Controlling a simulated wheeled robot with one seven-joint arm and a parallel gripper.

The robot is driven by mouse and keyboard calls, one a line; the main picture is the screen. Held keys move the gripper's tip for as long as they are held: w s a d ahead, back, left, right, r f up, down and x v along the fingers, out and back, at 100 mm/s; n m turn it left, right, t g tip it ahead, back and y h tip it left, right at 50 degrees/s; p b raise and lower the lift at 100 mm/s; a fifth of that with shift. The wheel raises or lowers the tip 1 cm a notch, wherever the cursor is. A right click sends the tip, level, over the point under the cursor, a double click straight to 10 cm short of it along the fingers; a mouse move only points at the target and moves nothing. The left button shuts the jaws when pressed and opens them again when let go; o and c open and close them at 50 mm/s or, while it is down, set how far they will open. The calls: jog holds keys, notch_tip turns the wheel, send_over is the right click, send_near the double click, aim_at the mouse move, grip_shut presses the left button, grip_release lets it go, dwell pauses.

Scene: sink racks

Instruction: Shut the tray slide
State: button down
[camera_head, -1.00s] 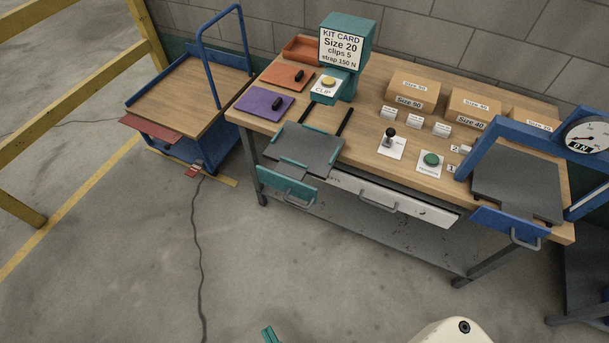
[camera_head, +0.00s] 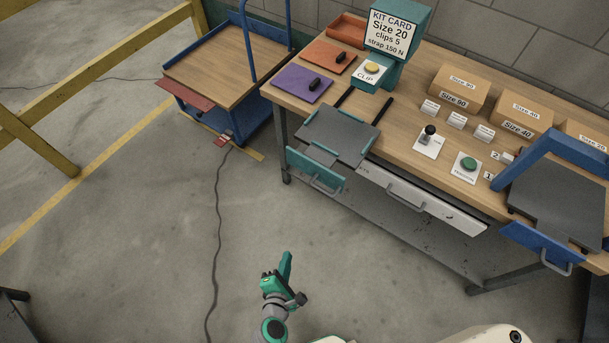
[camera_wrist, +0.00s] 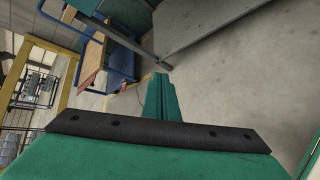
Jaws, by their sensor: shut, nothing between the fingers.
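The tray slide is a flat grey tray (camera_head: 338,136) with a teal front panel (camera_head: 315,169) and a grey bar handle (camera_head: 326,186). It sits at the left end of the workbench, its front sticking out past the front edge. Two dark rails (camera_head: 383,110) show behind it on the bench top. My gripper (camera_head: 287,262) is shut and empty, low in the picture over the floor, well in front of the bench and apart from the tray. In the wrist view its teal fingers (camera_wrist: 160,98) are together, pointing toward a bench leg.
A blue cart (camera_head: 225,75) with a wooden deck stands left of the bench. A white drawer (camera_head: 420,200) and a blue-fronted slide (camera_head: 541,247) also face the front. A yellow railing (camera_head: 100,75) stands at left. The floor before the bench is mostly clear.

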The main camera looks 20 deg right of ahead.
jog(key=w+d+r+n+h, duration=0.2)
jog(key=w+r+n+h, duration=0.3)
jog(key=w, duration=0.4)
jog(key=n+h, duration=0.1)
jog(key=h, duration=0.3)
send_near(310, 168)
jog(key=x, duration=0.6)
jog(key=shift+d+r, duration=0.1)
jog(key=shift+d, duration=0.15)
